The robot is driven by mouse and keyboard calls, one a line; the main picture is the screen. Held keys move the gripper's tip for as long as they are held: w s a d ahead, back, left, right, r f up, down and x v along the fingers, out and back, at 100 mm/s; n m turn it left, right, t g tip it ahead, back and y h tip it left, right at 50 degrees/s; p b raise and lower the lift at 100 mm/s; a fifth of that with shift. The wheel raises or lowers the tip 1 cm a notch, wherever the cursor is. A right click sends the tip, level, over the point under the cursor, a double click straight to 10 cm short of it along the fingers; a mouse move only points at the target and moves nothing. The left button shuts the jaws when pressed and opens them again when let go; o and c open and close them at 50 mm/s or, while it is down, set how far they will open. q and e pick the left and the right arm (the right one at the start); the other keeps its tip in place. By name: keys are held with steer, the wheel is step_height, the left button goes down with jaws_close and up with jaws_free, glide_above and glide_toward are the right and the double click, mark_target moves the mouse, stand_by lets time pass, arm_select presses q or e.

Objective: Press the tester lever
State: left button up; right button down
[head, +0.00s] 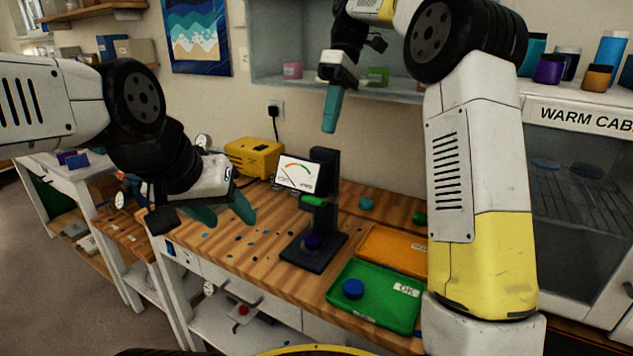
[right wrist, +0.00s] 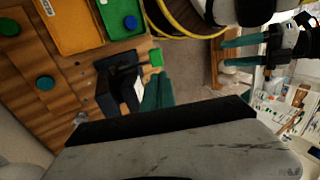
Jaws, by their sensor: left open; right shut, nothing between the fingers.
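The tester (head: 325,180) is a dark upright stand on the wooden bench, with a white gauge (head: 297,173) beside its column. Its green lever (head: 313,201) sticks out from the column. A purple puck (head: 313,241) sits on its base below the lever. My right gripper (head: 330,126) is shut and empty, fingers pointing down, above the tester and apart from it. In the right wrist view, its teal fingers (right wrist: 156,92) show near the green lever (right wrist: 156,57). My left gripper (head: 222,212) is open and empty over the bench's left part.
A green tray (head: 345,310) marked OK holds a blue puck (head: 353,289). An orange tray (head: 390,245) lies behind it. A yellow box (head: 254,157) stands at the back, left of the gauge. Small blue spots dot the bench left of the tester. A warm cabinet stands at right.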

mark_target(313, 198)
steer(key=x, duration=1.3)
steer(key=shift+s+a+f, duration=0.15)
steer(key=shift+f, duration=0.2)
